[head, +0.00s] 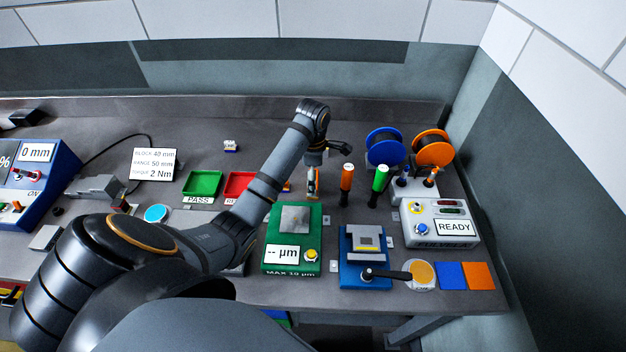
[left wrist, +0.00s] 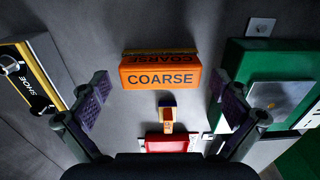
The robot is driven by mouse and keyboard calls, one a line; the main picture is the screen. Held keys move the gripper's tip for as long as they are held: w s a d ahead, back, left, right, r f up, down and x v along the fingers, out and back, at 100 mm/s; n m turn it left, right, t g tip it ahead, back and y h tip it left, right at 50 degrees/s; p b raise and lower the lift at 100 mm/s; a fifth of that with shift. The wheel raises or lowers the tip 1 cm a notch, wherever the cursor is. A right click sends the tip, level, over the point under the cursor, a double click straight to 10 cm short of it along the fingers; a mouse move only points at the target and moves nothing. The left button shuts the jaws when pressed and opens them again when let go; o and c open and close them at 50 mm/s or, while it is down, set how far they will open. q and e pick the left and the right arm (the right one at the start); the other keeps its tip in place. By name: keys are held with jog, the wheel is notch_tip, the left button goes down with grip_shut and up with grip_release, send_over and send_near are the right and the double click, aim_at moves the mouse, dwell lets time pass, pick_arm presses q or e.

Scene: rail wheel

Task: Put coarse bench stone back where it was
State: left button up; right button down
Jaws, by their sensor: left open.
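The coarse bench stone (left wrist: 160,78) is an orange block marked COARSE in the left wrist view. It lies ahead of my left gripper (left wrist: 163,92), between the lines of its two fingers. The fingers are spread wide, with clear gaps on both sides of the stone, and hold nothing. In the head view an orange piece, seemingly this stone (head: 313,184), shows below my left wrist, behind the green gauge (head: 290,245). I cannot tell whether the stone rests in a holder. My right gripper is not in view.
A red tray (head: 239,185) and green PASS tray (head: 202,184) stand left of the stone. Orange and green handled tools (head: 347,178) stand right of it. A SHOE-labelled block (left wrist: 30,75) is beside the left finger. A blue fixture (head: 365,255) stands at front right.

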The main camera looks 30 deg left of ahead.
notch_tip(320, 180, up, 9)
jog(key=p, duration=0.9)
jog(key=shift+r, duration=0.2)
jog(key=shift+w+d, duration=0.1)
